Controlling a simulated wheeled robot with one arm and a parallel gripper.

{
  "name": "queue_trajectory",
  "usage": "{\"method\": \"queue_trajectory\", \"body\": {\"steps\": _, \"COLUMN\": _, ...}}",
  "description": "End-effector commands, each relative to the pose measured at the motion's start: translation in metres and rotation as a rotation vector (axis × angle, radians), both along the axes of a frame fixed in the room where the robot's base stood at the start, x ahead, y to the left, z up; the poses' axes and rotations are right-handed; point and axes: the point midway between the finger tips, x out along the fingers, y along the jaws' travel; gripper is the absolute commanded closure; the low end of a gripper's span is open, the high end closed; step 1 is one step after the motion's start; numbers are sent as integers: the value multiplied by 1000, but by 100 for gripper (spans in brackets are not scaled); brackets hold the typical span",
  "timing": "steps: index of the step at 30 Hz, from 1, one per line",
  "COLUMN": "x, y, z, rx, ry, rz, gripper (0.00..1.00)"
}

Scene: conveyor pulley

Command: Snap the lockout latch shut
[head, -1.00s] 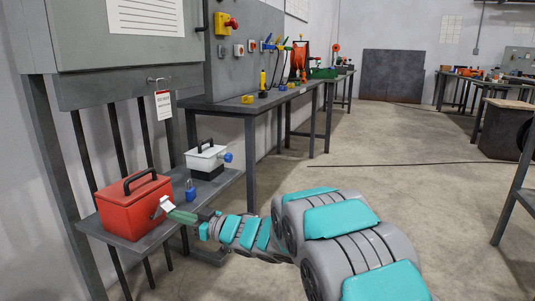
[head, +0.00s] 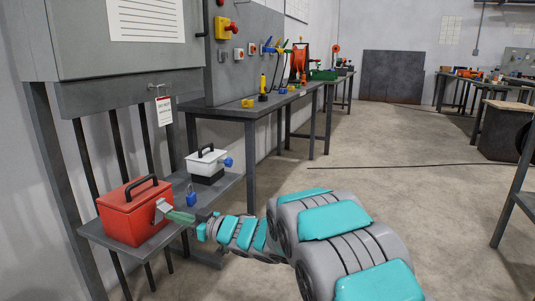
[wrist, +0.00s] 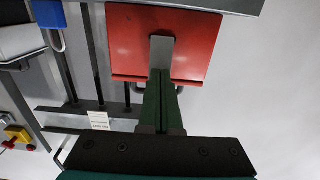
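A red lockout box (head: 125,217) with a black handle sits on a low grey shelf at the left; it also fills the top middle of the wrist view (wrist: 190,30). A grey metal latch plate (wrist: 161,50) is on its near face; it shows in the head view (head: 162,206), apparently tilted out from the box. My gripper (wrist: 161,78) has its green fingers together at the lower end of the latch plate. In the head view the gripper (head: 178,216) reaches the box from the right. Whether the fingertips touch or pinch the plate is unclear.
A blue padlock (head: 191,197) and a white box with a black handle (head: 207,161) stand behind on the same shelf (head: 225,185). A red-and-white tag (head: 164,109) hangs above. A grey bench (head: 240,109) runs behind.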

Motion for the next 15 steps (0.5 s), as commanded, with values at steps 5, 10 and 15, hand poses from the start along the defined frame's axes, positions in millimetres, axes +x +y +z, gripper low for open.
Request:
{"method": "queue_trajectory", "body": {"steps": 5, "x": 1, "y": 4, "z": 7, "rx": 0, "ry": 0, "rz": 1, "gripper": 100}}
{"method": "queue_trajectory", "body": {"steps": 10, "x": 2, "y": 6, "z": 11, "rx": 1, "ry": 0, "rz": 0, "gripper": 100}}
{"method": "queue_trajectory", "body": {"steps": 15, "x": 3, "y": 6, "z": 10, "rx": 1, "ry": 0, "rz": 0, "gripper": 100}}
